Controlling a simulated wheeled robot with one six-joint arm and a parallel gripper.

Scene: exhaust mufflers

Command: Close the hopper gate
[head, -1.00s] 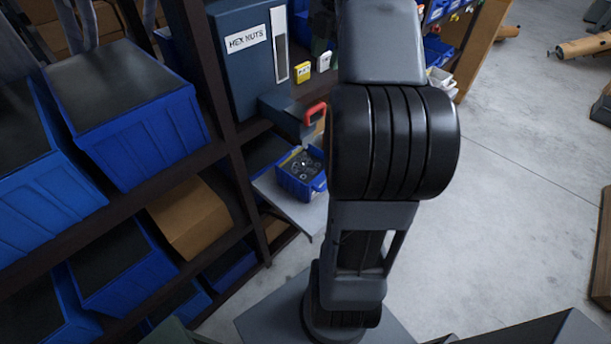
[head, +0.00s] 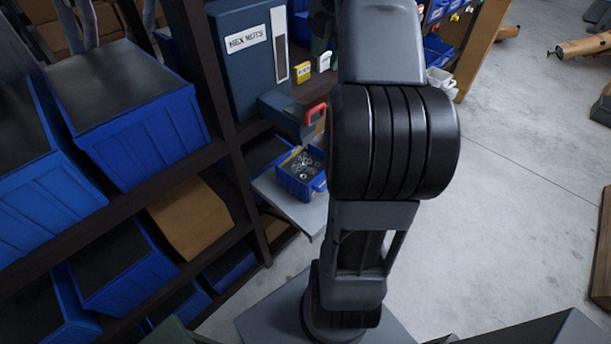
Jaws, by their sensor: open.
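The hopper (head: 236,72) is a dark blue-grey box labelled HEX NUTS, standing on the shelf left of my arm, with a pale vertical strip on its front. A red handle (head: 316,113) shows at its lower chute (head: 287,112); I take it for the gate's handle. How far the gate stands open cannot be made out. A small blue bin (head: 301,174) holding several shiny nuts sits below the chute on a grey ledge. My arm fills the middle of the view, and my gripper is not visible.
Large blue bins (head: 130,110) fill the shelves at left, with a brown cardboard box (head: 192,217) below. A yellow tag (head: 303,71) and a white tag (head: 324,61) stand right of the hopper. White cups (head: 440,80) are behind my arm. Open concrete floor (head: 510,200) lies at right.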

